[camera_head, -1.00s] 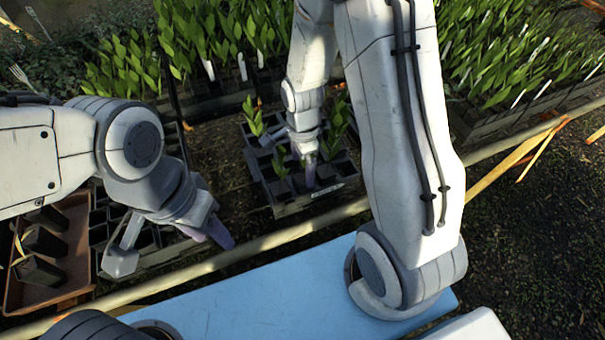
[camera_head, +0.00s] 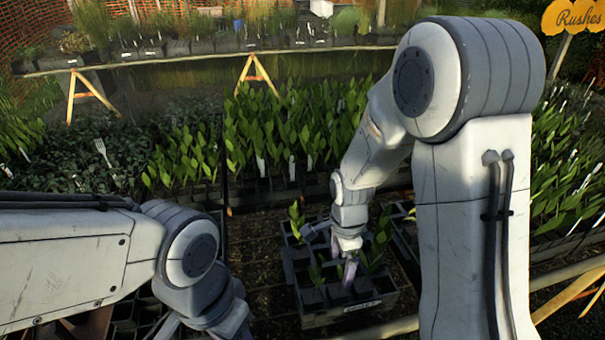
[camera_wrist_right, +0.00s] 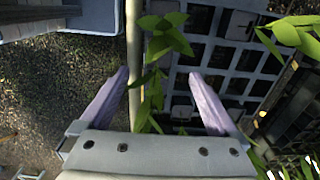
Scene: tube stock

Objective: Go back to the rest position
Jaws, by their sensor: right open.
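My right gripper (camera_head: 348,272) is over the dark plant tray (camera_head: 345,312), which has square cells, several small green seedlings and a white label on its front. In the right wrist view its two purple fingers (camera_wrist_right: 162,85) stand wide apart. A leafy seedling (camera_wrist_right: 165,40) shows in the gap between and beyond the fingers; they are not closed on it. My left gripper (camera_head: 235,325) is at the bottom left of the head view, with its fingertips cut off by the frame edge.
Dense rows of potted green plants (camera_head: 290,130) stand behind the tray, with more at the right. Dark-leaved plants (camera_head: 85,155) with a white fork-shaped marker are at the left. A pale rail (camera_head: 385,328) runs in front of the tray. An orange sign (camera_head: 575,17) reads "Rushes".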

